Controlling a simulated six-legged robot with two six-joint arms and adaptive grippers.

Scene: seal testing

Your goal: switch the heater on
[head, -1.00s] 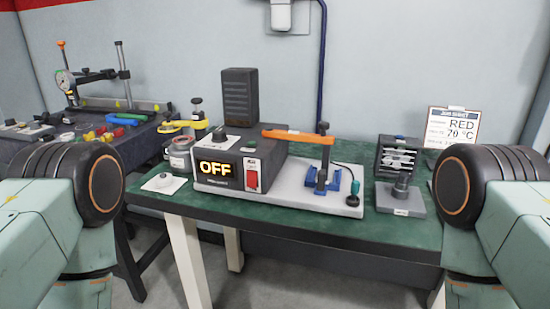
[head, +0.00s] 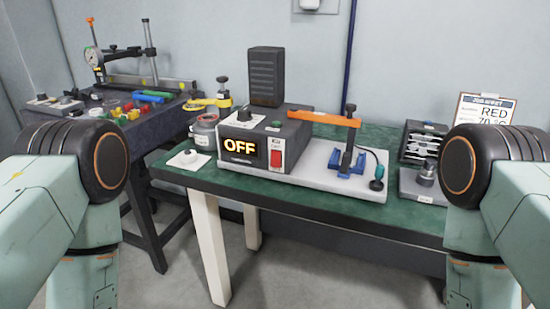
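The heater (head: 250,139) is a dark grey and white box on the green table, at the middle of the head view. Its display (head: 240,146) reads OFF in orange. A red rocker switch (head: 276,158) sits in a white plate on its front, right of the display. My two arms come in at the left and right edges, but neither gripper shows in the view.
The green table (head: 330,201) has bare room along its front edge. A rack (head: 422,141) and job sheet (head: 486,121) are at right. A dark bench (head: 165,122) is at left.

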